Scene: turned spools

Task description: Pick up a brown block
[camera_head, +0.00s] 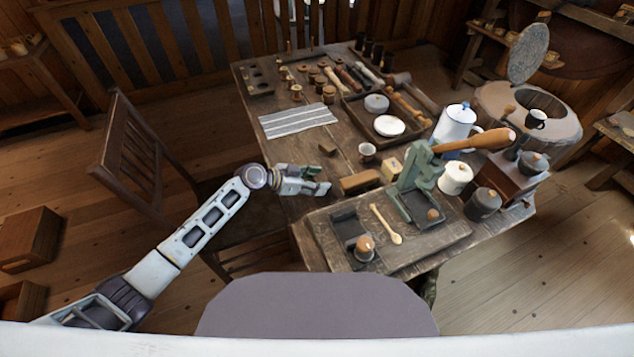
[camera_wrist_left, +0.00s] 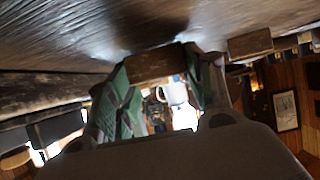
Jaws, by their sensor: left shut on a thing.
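My left gripper (camera_head: 318,179) is low at the table's left front edge, fingers pointing right. In the left wrist view its green-padded fingers (camera_wrist_left: 164,84) are shut on a brown block (camera_wrist_left: 152,65), which spans the gap between them close to the wooden surface. In the head view I cannot clearly make out the held block between the fingers. A longer brown block (camera_head: 360,182) lies just right of the fingertips. A small dark brown block (camera_head: 327,149) lies behind the gripper. Another brown block shows at the right in the wrist view (camera_wrist_left: 250,43). My right gripper is not in view.
A board (camera_head: 420,262) with a wooden spoon (camera_head: 386,224) and a green press (camera_head: 413,192) is at the front right. A pale block (camera_head: 391,168), a cup (camera_head: 367,151) and a striped cloth (camera_head: 298,119) lie behind. A chair (camera_head: 140,158) stands left.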

